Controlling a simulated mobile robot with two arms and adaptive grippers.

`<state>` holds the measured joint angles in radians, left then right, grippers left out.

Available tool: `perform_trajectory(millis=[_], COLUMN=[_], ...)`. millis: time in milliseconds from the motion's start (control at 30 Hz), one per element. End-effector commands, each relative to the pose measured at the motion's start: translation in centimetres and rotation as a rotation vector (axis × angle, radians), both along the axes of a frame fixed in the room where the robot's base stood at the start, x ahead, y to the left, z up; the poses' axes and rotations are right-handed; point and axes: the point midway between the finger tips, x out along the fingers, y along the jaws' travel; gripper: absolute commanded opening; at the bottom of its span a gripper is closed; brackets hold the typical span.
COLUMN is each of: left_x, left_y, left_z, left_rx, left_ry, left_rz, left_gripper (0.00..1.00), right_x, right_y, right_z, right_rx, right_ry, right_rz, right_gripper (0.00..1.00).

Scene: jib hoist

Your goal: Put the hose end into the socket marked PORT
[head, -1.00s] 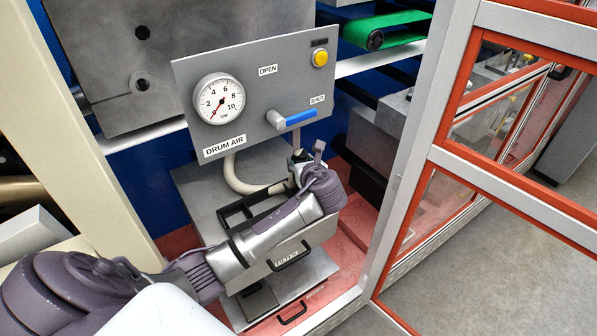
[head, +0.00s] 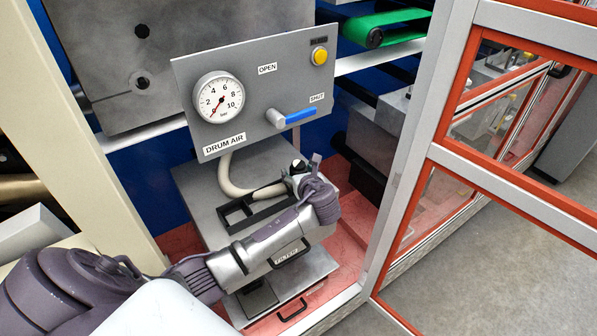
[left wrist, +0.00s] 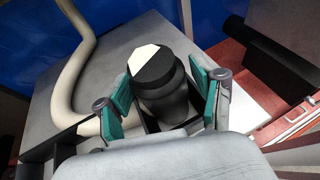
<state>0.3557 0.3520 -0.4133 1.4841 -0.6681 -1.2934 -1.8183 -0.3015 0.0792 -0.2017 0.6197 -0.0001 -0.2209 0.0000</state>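The cream hose (head: 232,181) hangs from the panel marked DRUM AIR and curves right towards my left gripper. Its black end fitting (left wrist: 160,88), with a partly white top, stands between the teal finger pads of my left gripper (left wrist: 164,92). The join of hose and fitting is hidden behind a finger. In the head view, my left gripper (head: 300,172) is over the grey box, beside a black open frame (head: 236,214). No PORT mark is readable. My right gripper is not in view.
The panel (head: 250,92) above carries a gauge, a blue-handled valve lever (head: 300,115) and a yellow button (head: 319,56). A drawer marked FILTER is partly behind my arm. A red-and-grey guard frame (head: 440,150) stands at the right.

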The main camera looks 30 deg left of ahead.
Motion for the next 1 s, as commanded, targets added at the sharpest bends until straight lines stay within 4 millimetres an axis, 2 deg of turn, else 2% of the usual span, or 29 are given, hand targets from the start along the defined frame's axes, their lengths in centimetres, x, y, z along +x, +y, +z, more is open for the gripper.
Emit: perform_trajectory(millis=[267,367,800,1000], left_x=[0.0,-0.4,-5.7,-7.0], left_y=[0.0,-0.7,-6.8,-8.2], left_z=[0.2,0.5,3.9,4.7], left_rx=[0.001,-0.001,-0.003,0.0], left_ry=[-0.001,-0.001,-0.002,0.0], left_rz=[-0.001,-0.003,-0.002,-0.001], left_gripper=[0.68,0.68,0.68,0.68], right_x=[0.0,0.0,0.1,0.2], right_y=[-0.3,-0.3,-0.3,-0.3], right_z=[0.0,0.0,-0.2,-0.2], right_rx=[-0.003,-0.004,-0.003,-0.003], right_ry=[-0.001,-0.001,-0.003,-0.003], right_rz=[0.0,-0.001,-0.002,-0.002], right_gripper=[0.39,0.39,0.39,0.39])
